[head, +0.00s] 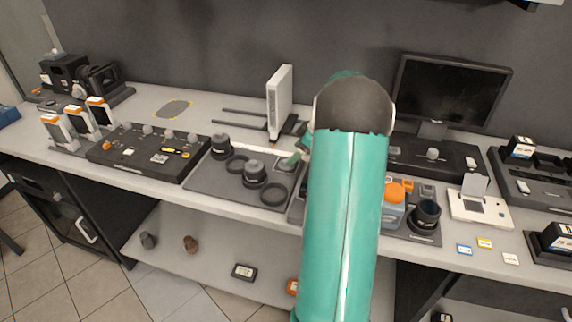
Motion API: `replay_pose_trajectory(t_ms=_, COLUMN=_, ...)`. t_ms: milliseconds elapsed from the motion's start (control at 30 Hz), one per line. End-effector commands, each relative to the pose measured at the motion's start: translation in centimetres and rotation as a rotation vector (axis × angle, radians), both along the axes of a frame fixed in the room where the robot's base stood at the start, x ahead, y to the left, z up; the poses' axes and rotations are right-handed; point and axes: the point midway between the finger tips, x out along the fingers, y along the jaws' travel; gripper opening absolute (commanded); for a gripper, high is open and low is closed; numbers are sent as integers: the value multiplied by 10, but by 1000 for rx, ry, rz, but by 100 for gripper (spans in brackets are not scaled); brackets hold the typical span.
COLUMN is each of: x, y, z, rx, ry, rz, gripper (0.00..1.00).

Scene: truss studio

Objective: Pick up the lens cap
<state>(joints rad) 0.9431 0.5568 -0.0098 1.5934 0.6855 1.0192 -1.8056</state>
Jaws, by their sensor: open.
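A dark grey mat (205,181) lies on the counter left of my arm. It holds two upright black lens-like cylinders, one at the back left (220,147) and one near the middle (255,174). Two flat dark round pieces lie there too, one between the cylinders (237,164) and one at the front right (273,195). I cannot tell which round piece is the lens cap.
A black equipment tray (148,152) lies left of the mat. A white upright device (280,100) stands behind it. Right of my arm are an orange-topped container (393,206), a dark cup (426,214) and a monitor (452,92). A lower shelf (205,262) holds several small items.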

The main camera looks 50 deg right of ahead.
Motion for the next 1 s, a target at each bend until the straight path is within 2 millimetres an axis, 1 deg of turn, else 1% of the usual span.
replay_pose_trajectory(t_ms=100, x=9, y=9, z=-16, rx=3, ry=3, rz=4, gripper=77)
replay_pose_trajectory(t_ms=233, x=19, y=14, z=-32, rx=3, ry=1, rz=3, gripper=77)
replay_pose_trajectory(t_ms=333, x=22, y=15, z=-36, rx=1, ry=0, rz=3, gripper=77)
replay_pose_trajectory(t_ms=500, x=22, y=15, z=-36, rx=0, ry=0, rz=2, gripper=77)
replay_pose_trajectory(t_ms=533, x=22, y=15, z=-36, rx=0, ry=0, rz=2, gripper=73)
replay_pose_trajectory(t_ms=567, x=22, y=15, z=-36, rx=0, ry=0, rz=2, gripper=67)
replay_pose_trajectory(t_ms=700, x=22, y=15, z=-36, rx=0, ry=0, rz=1, gripper=40)
replay_pose_trajectory(t_ms=767, x=22, y=15, z=-36, rx=0, ry=0, rz=1, gripper=29)
replay_pose_trajectory(t_ms=1000, x=22, y=15, z=-36, rx=0, ry=0, rz=1, gripper=29)
